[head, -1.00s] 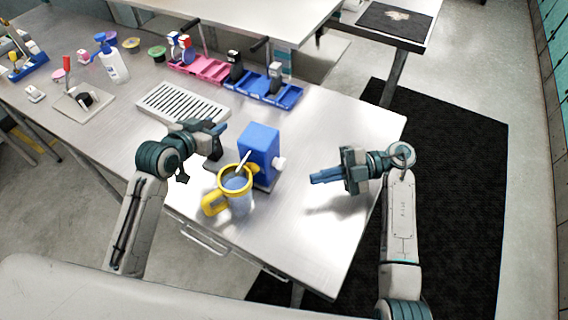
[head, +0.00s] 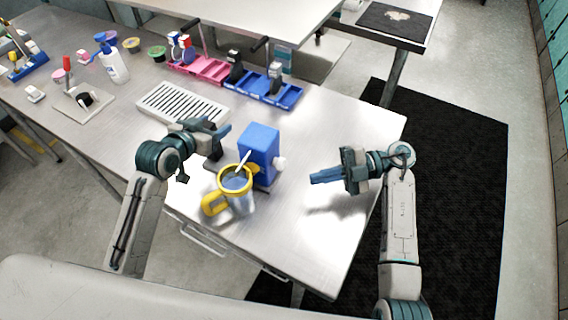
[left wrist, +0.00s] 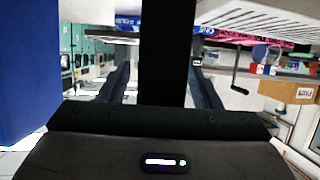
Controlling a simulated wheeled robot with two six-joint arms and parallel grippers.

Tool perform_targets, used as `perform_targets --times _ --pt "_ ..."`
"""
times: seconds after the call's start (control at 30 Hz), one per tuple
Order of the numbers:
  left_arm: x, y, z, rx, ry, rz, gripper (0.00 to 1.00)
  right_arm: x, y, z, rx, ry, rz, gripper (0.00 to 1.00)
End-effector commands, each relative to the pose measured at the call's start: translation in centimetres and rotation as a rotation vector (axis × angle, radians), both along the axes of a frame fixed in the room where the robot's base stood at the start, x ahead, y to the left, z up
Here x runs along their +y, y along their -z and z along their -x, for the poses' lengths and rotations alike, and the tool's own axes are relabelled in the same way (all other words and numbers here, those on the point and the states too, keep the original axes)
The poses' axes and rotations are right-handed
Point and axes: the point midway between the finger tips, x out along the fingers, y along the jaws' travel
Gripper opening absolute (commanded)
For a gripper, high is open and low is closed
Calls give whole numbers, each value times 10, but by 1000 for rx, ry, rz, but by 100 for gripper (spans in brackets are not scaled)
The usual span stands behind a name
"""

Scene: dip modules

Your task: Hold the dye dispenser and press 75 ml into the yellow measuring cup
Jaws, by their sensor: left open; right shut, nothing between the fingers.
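The dye dispenser appears to be the blue box-shaped unit (head: 262,143) with a white knob on its right side, upright near the table's front edge. The yellow measuring cup (head: 213,204), clear with a yellow rim and handle, stands in front of it; a pale rod rises from it and bluish content shows inside. My left gripper (head: 218,131) is open, left of the blue unit. In the left wrist view a black upright post (left wrist: 166,55) stands between its fingers, and a blue surface (left wrist: 28,70) fills the left edge. My right gripper (head: 318,178) is shut and empty, right of the dispenser.
A slotted white rack (head: 182,103) lies behind my left gripper. Pink (head: 212,72) and blue (head: 285,97) trays stand at the back. A pump bottle (head: 115,68) and a small stand (head: 78,103) are at the left. The right table corner is clear.

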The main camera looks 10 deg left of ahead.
Motion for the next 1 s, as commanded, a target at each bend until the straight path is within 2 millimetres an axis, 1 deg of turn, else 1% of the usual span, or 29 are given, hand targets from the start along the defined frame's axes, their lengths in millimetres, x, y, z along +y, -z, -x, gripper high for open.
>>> perform_targets --times 0.17,0.4,0.63,0.8,1.0 --pt "4 -4 10 -1 0 -4 58 0 0 0 0 0 0 0" --pt "15 -20 50 0 2 -7 58 0 0 0 0 0 0 0" --pt "23 -34 82 1 5 -6 58 0 0 0 0 0 0 0" --pt "28 -41 97 0 0 -6 58 0 0 0 0 0 0 0" --pt "30 -45 105 0 1 -2 58 0 0 0 0 0 0 0"
